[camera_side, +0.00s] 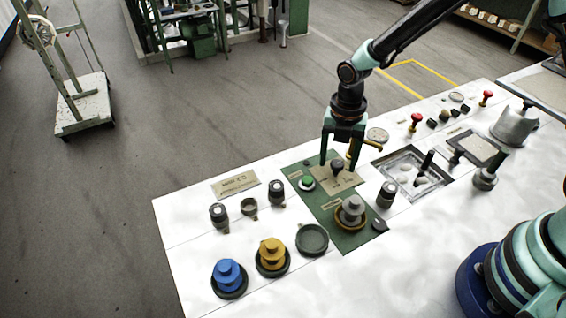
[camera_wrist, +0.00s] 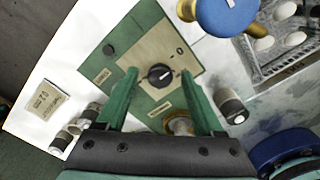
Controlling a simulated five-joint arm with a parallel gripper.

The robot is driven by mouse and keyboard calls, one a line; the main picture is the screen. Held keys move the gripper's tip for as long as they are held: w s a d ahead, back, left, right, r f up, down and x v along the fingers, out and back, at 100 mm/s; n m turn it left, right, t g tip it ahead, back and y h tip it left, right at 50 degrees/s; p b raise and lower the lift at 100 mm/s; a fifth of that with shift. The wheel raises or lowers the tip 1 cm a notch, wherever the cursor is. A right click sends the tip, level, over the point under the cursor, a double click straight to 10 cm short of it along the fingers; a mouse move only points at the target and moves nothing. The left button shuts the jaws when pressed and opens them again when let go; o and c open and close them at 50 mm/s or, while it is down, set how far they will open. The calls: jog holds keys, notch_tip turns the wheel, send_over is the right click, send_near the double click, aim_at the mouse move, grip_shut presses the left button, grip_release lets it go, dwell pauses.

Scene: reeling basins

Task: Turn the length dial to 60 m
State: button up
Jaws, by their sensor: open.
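The length dial (camera_wrist: 160,75) is a black round knob with a light pointer mark on a tan plate (camera_wrist: 150,52) set in a green panel. In the wrist view it lies between and just beyond my two open fingers. In the side view the dial (camera_side: 337,166) stands below my gripper (camera_side: 338,163), whose fingers come down on either side of it. I cannot tell whether either finger touches the knob. My gripper (camera_wrist: 157,95) is open and holds nothing. The scale markings on the plate are too small to read.
A green button (camera_side: 306,183) and a grey stacked piece on a brass base (camera_side: 351,212) share the green panel. A blue-capped brass lever (camera_wrist: 228,14) is close by. A metal basin (camera_side: 402,160) with white cocoons lies right. Blue (camera_side: 228,275) and yellow (camera_side: 271,252) stacks stand front left.

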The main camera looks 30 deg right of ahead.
grip_shut()
